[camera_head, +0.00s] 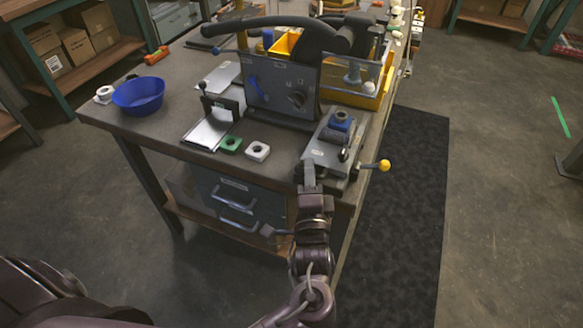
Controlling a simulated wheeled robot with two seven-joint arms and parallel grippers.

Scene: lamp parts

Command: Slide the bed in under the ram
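A grey slide plate (322,155), which looks like the bed, lies at the bench's front right corner. A blue round part (342,121) stands on it. A yellow ball knob (384,165) sticks out to its right. A grey machine housing (281,88) with a blue lever and a dark dial stands behind and left of the plate. I cannot clearly make out the ram. My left gripper (309,176) is at the plate's front left edge, pointing away from me. Its fingers are seen nearly edge-on, so neither their gap nor contact is clear. My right gripper is out of view.
On the bench (135,124), a green block (230,144) and a white block (257,151) lie left of the slide plate. A bright metal plate (207,133) and a blue bowl (138,96) are farther left. A yellow bin (358,95) stands behind. Drawers (240,203) are below.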

